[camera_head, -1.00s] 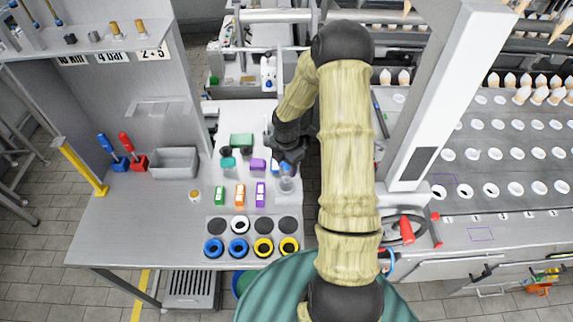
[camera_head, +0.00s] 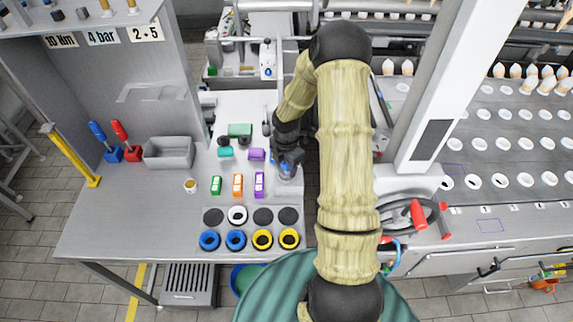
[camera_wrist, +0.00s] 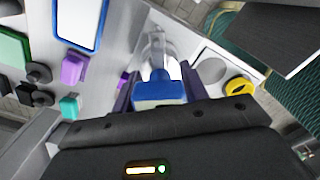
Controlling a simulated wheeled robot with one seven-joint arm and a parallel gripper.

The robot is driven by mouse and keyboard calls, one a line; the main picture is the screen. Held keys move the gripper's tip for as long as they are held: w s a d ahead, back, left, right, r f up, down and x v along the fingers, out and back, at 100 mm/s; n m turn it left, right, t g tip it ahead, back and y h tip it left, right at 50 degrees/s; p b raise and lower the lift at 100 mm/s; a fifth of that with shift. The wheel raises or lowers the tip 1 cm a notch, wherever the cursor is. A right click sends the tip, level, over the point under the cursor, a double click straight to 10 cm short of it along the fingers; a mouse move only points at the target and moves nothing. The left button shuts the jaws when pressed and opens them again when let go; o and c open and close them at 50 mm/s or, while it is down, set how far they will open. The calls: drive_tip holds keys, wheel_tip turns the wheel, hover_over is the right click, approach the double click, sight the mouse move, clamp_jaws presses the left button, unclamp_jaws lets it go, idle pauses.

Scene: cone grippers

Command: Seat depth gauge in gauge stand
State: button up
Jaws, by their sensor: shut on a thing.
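My gripper (camera_head: 288,166) is at the right end of the bench. Its jaws are shut on a blue-bodied piece, which I take to be the depth gauge (camera_wrist: 158,92). In the wrist view the blue body sits between the dark fingers, with a clear or shiny round part just beyond it. In the head view only a little of the blue gauge (camera_head: 285,173) shows under my gripper. A pale grey block, probably the gauge stand (camera_head: 287,189), is directly below it. The gauge's lower end is hidden, so I cannot tell whether it touches or enters the stand.
Green, orange and purple blocks (camera_head: 238,185) stand just left. A panel of black, white, blue and yellow rings (camera_head: 250,228) lies in front. Red and blue handled tools (camera_head: 124,140) and a grey bin (camera_head: 168,153) are farther left. The left front bench is clear.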

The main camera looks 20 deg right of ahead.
drive_tip(key=shift+f, duration=0.65)
drive_tip(key=o, duration=1.3)
drive_tip(key=shift+r, duration=0.1)
wheel_tip(320, 180, up, 17)
drive_tip(key=b, duration=0.2)
drive_tip(key=shift+b, duration=0.35)
drive_tip(key=shift+r, duration=0.1)
